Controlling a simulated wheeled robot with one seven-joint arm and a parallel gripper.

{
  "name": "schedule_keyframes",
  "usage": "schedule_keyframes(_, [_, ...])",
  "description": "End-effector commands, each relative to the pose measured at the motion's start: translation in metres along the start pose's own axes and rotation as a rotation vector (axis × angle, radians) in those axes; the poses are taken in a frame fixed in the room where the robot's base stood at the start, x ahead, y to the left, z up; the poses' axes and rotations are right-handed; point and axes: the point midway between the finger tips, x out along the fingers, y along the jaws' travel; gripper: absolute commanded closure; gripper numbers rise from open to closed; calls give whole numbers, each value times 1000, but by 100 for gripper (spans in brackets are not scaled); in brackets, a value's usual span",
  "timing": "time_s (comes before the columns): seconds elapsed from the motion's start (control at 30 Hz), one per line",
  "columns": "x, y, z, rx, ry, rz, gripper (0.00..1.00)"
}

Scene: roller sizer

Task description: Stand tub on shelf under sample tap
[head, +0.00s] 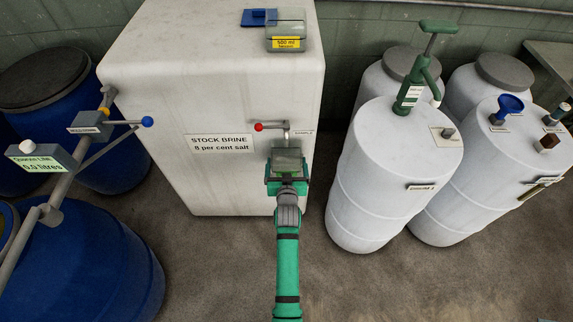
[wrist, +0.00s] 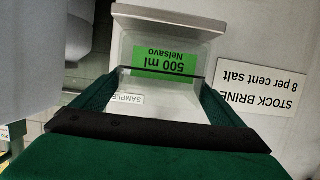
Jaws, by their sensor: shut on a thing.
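My gripper (wrist: 160,95) is shut on a clear tub (wrist: 180,92) with a green "500 ml Nelsavo" label, one finger on each side. The wrist view is upside down. A pale plate, apparently the shelf (wrist: 165,20), lies at the tub's base; I cannot tell whether they touch. In the head view the tub (head: 287,160) is at the tank's front, below the sample tap (head: 272,127) with its red-ended lever. My gripper (head: 287,183) hides part of the tub and shelf there. A "SAMPLE" label (wrist: 128,98) shows by the tub's rim.
The white stock brine tank (head: 225,80) stands behind, with a yellow-labelled 500 ml tub (head: 287,28) and a blue piece (head: 258,17) on top. Blue drums (head: 90,260) and a pipe (head: 75,180) are left. White drums (head: 375,180) are right. Floor shows between.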

Motion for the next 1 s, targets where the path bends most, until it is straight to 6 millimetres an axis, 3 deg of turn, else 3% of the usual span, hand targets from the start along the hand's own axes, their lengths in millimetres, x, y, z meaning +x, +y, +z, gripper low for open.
schedule_keyframes(0.47, [7,0,9,0,0,0,31])
schedule_keyframes(0.5, [7,0,10,0,0,0,3])
schedule_keyframes(0.53, [7,0,9,0,0,0,0])
schedule_keyframes(0.83, [6,1,6,0,2,1,0])
schedule_keyframes(1.0, [-12,2,8,0,0,2,0])
